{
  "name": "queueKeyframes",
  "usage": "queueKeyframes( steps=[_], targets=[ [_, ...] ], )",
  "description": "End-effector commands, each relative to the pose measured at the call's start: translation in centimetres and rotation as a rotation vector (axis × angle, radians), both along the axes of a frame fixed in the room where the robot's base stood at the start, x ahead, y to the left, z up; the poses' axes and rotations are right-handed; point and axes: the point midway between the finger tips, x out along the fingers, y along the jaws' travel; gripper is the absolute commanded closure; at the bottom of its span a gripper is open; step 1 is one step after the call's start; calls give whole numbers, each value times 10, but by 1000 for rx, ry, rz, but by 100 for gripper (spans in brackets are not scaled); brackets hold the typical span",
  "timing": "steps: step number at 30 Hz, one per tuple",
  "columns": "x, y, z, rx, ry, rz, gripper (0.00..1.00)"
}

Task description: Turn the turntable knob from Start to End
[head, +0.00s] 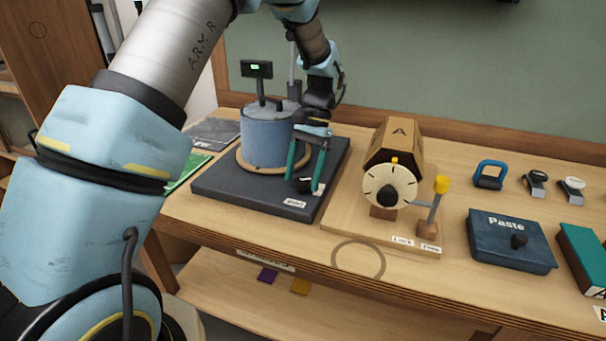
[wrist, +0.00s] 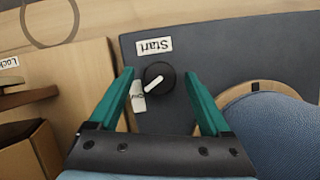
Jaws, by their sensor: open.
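The turntable has a dark base (head: 240,195) with a blue cylinder (head: 264,138) on a wooden disc. The black round knob (wrist: 158,77) sits on the base near its front edge; it is small in the head view (head: 305,185). In the wrist view its white pointer mark slants to the lower left, towards a partly hidden white label (wrist: 138,97). The Start label (wrist: 154,46) reads upside down above the knob. My gripper (wrist: 159,74) is open, its teal fingers on either side of the knob with gaps visible; it also shows in the head view (head: 303,183).
A wooden device with a white dial (head: 390,188) and a yellow-tipped lever (head: 436,200) stands just right of the base. A small display (head: 256,69) rises behind the cylinder. The Paste box (head: 512,240) lies farther right. The table front is mostly clear.

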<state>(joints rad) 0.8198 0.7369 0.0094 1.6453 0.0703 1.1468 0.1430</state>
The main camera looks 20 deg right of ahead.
Motion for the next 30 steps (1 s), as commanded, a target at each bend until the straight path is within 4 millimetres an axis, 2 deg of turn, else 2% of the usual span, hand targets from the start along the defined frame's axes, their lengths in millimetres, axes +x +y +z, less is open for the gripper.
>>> queueKeyframes(
  steps=[5, 8, 15, 21, 25, 30],
  targets=[
    [2, -2, 4, -2, -2, 0, 18],
    [4, -6, 14, -3, -3, 0, 18],
    [14, -22, 57, -4, -3, 0, 18],
    [21, -31, 87, -3, -2, 0, 18],
    [22, -34, 97, -2, -1, 0, 18],
    [22, -35, 100, 1, 1, 0, 18]
  ],
)
